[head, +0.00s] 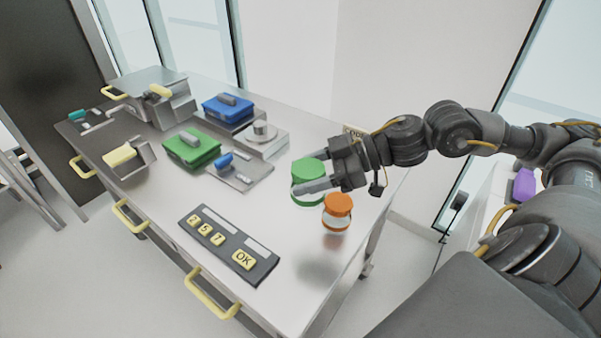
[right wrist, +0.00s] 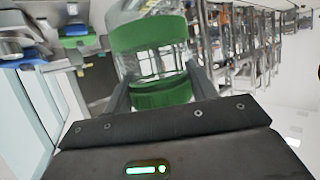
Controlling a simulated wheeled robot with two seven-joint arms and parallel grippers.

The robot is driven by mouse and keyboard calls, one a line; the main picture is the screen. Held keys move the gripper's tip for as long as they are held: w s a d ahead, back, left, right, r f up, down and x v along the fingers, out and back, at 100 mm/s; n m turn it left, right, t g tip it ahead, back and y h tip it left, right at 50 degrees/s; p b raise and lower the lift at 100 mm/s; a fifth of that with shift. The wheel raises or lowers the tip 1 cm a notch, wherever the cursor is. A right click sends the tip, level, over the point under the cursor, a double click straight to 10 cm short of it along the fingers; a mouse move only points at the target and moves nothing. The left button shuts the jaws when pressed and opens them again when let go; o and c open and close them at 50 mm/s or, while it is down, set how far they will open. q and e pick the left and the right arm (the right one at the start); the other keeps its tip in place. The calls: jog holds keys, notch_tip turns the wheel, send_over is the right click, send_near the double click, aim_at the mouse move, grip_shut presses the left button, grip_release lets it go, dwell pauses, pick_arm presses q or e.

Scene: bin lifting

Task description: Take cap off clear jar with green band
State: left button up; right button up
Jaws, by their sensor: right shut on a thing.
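The clear jar with green band (head: 308,203) stands near the table's right edge, with a green cap (head: 307,168) on top. My right gripper (head: 312,179) reaches in from the right with its fingers around the jar. The near finger crosses the jar between cap and band and hides part of the clear body. In the right wrist view the clear jar (right wrist: 150,64) lies between the fingers, with green parts above and below. Whether the jar touches the table is hard to tell. My left gripper is out of view.
A jar with an orange cap (head: 338,204) stands close in front of the green one. A keypad panel (head: 228,245) lies at the table's front.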

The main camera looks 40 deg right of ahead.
jog(key=shift+s+r, duration=0.1)
jog(key=shift+s, duration=0.05)
jog(key=o, duration=0.4)
jog(key=c, duration=0.7)
